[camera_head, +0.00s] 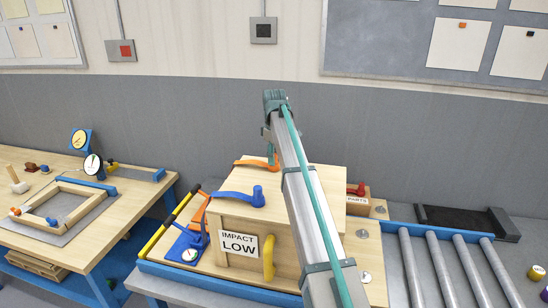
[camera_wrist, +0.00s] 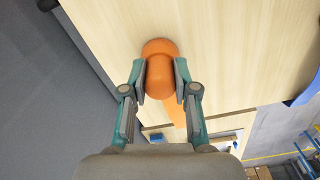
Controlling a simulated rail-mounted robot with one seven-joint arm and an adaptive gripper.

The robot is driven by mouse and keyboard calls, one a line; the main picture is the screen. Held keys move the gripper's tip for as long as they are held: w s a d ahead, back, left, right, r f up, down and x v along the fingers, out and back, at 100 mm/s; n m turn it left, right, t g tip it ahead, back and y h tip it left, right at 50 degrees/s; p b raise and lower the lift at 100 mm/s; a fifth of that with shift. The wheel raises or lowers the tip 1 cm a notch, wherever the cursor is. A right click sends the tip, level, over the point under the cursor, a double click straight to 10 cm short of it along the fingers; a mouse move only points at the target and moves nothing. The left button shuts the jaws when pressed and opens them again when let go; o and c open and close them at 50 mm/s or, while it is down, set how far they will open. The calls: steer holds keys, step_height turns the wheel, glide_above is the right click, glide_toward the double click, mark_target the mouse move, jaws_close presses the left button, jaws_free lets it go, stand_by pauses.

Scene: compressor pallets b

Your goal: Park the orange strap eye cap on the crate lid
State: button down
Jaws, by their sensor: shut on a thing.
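The wooden crate (camera_head: 270,240) has a pale lid (camera_head: 227,179), which fills much of the wrist view (camera_wrist: 235,60). The orange strap eye cap (camera_wrist: 160,72) is a rounded orange piece between my two fingers. My gripper (camera_wrist: 160,80) is shut on it, with one finger on each side. An orange strap (camera_wrist: 178,115) runs below the cap in the wrist view. In the head view the orange strap (camera_head: 252,162) lies at the lid's back edge, and my gripper (camera_head: 269,140) is there, partly hidden by my arm. I cannot tell whether the cap touches the strap or lid.
A blue strap with a knob (camera_head: 245,196) lies across the lid's front left. A yellow handle (camera_head: 268,257) is on the crate's front. A parts box with a red knob (camera_head: 357,195) stands behind right. Rollers (camera_head: 450,262) lie to the right. The lid's middle is clear.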

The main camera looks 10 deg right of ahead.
steer(key=shift+f, duration=0.15)
steer(key=c, duration=0.9)
jaws_free()
step_height(320, 180, up, 12)
steer(key=b, duration=0.2)
steer(key=shift+r+b, duration=0.2)
steer(key=shift+b, duration=0.1)
